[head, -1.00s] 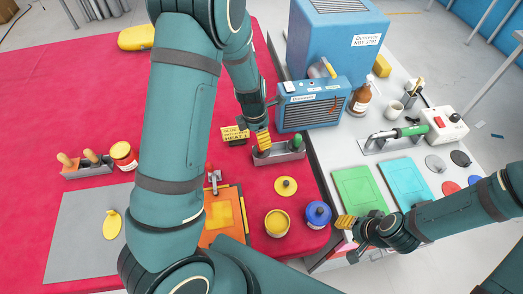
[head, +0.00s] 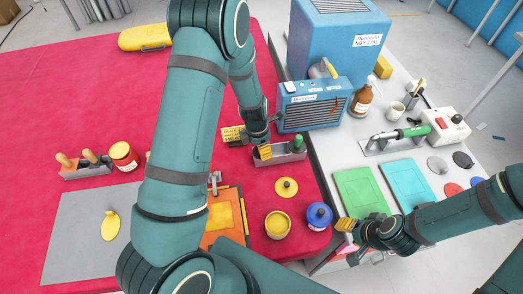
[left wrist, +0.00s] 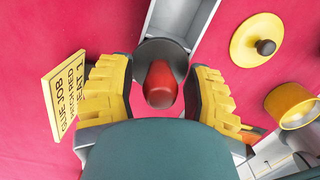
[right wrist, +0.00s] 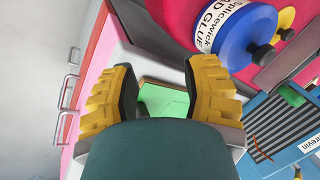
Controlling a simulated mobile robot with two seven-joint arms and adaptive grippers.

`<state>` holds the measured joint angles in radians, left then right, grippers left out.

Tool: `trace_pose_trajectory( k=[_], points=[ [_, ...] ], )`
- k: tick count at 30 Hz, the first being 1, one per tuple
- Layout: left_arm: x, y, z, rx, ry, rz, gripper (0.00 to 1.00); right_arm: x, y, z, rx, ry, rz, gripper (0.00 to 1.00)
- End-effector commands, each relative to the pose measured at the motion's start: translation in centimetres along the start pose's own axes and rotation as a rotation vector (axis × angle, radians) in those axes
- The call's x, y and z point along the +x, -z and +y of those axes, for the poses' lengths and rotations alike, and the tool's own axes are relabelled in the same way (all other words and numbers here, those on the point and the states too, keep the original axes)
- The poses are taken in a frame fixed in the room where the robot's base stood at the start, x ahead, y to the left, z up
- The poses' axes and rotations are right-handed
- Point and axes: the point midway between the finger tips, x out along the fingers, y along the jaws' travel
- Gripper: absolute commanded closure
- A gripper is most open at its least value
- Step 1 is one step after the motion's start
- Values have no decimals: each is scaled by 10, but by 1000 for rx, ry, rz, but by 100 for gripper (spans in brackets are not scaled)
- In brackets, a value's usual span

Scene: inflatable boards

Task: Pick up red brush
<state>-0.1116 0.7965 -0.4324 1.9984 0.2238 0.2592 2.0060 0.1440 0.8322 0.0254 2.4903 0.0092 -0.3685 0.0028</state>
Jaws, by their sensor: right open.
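The red brush shows in the left wrist view as a red handle (left wrist: 161,85) rising from a dark round base at the end of a grey holder (left wrist: 185,22). My left gripper (left wrist: 160,95) is open, with its yellow fingers on either side of the handle and a small gap at each side. In the head view my left gripper (head: 263,152) is at the left end of the grey holder (head: 289,156) and hides the red brush. A green-handled brush (head: 298,142) stands at the holder's right end. My right gripper (head: 346,224) is open and empty near the bench's front.
A yellow sign (head: 232,135) stands close left of the left gripper. A blue heater box (head: 313,104) is behind the holder. A yellow lid (head: 286,187), yellow pot (head: 277,224) and blue pot (head: 319,215) are in front. Green (head: 361,191) and cyan boards lie on the bench.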

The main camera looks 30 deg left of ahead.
Motion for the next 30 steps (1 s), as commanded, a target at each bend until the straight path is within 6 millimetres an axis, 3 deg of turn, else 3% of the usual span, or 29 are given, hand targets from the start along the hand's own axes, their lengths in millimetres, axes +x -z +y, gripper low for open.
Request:
trace_pose_trajectory(
  k=[1, 3, 4, 17, 30],
  points=[
    [0, 0, 0, 0, 0, 0, 71, 0, 0, 0, 0, 0, 0, 54],
    [0, 0, 0, 0, 0, 0, 96, 0, 0, 0, 0, 0, 0, 54],
    [0, 0, 0, 0, 0, 0, 100, 0, 0, 0, 0, 0, 0, 54],
    [-4, -1, 0, 0, 0, 0, 100, -1, 0, 0, 0, 0, 0, 54],
    [-80, -11, 0, 2, -1, -3, 100, -14, 2, -5, 0, 3, 0, 54]
  ],
)
